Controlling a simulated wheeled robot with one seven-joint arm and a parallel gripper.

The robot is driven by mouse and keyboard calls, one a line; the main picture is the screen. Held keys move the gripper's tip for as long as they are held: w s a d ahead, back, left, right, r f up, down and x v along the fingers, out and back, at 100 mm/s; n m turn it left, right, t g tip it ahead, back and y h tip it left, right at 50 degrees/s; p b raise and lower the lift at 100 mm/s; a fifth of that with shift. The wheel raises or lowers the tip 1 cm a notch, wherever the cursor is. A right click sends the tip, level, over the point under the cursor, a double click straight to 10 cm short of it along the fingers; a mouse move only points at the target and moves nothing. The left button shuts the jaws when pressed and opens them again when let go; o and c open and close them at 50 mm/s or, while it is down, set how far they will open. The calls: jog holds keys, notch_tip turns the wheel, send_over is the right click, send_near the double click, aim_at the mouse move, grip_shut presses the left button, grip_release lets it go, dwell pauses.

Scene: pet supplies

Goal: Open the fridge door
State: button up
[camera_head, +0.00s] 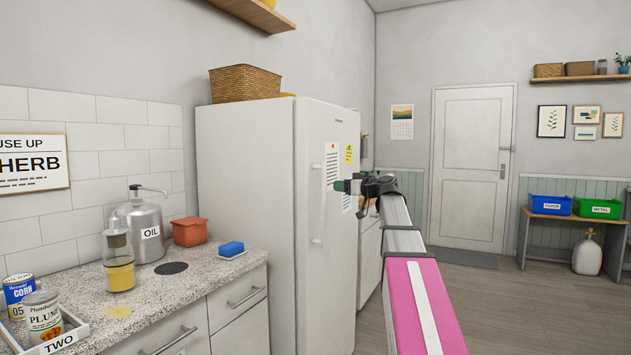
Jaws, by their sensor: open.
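The white fridge (245,215) stands left of centre, past the end of the counter. Its door (336,265) faces right and looks shut. A long vertical white handle (317,200) runs along the door's near edge. Papers and a yellow note are stuck on the door's upper part. My gripper (340,186) reaches from the lower right on my pink and grey arm. It is in front of the door, close to the handle's height, and appears just right of the handle. Its jaws are open and empty. I cannot tell whether it touches the door.
A basket (244,83) sits on the fridge. The floor (490,300) to the right is clear. A bench with bins (550,204) stands far right.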

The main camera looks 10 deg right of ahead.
aim_at(320, 180)
jog(key=x, duration=0.7)
jog(key=r+x, duration=0.1)
jog(key=x, duration=0.3)
jog(key=shift+w+d+r, duration=0.1)
jog(key=shift+w+d, duration=0.05)
jog(key=shift+c, duration=0.4)
grip_shut()
